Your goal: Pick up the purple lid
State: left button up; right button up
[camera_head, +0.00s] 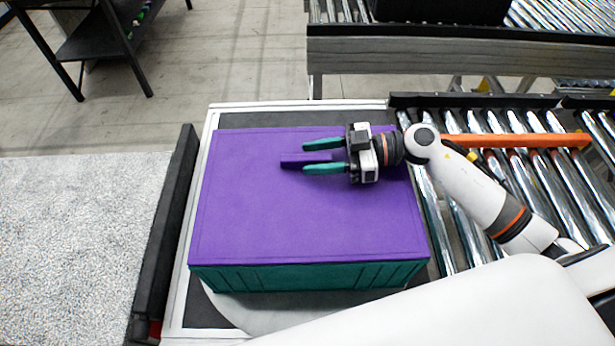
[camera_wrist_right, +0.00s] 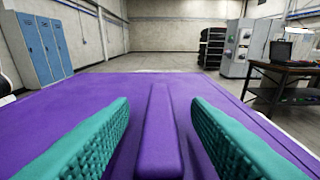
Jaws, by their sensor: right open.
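The purple lid (camera_head: 270,215) lies flat on a teal crate (camera_head: 310,277) in the head view. A raised purple handle bar (camera_head: 291,160) runs along its top. My right gripper (camera_head: 306,157) reaches in from the right, open, with its two teal fingers on either side of the handle. In the right wrist view the handle (camera_wrist_right: 159,135) lies between the spread fingers, with a gap on both sides. The wrist view also shows the lid (camera_wrist_right: 90,92) stretching out ahead. My left gripper is not in view.
The crate stands on a white-edged platform (camera_head: 203,150) with a dark side rail (camera_head: 168,225) at left. A roller conveyor (camera_head: 520,140) lies at right, with an orange bar (camera_head: 520,140) across it. A dark table (camera_head: 95,35) stands at the far left.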

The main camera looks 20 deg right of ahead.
jog(key=shift+x, duration=1.25)
jog(key=shift+r, duration=0.1)
grip_shut()
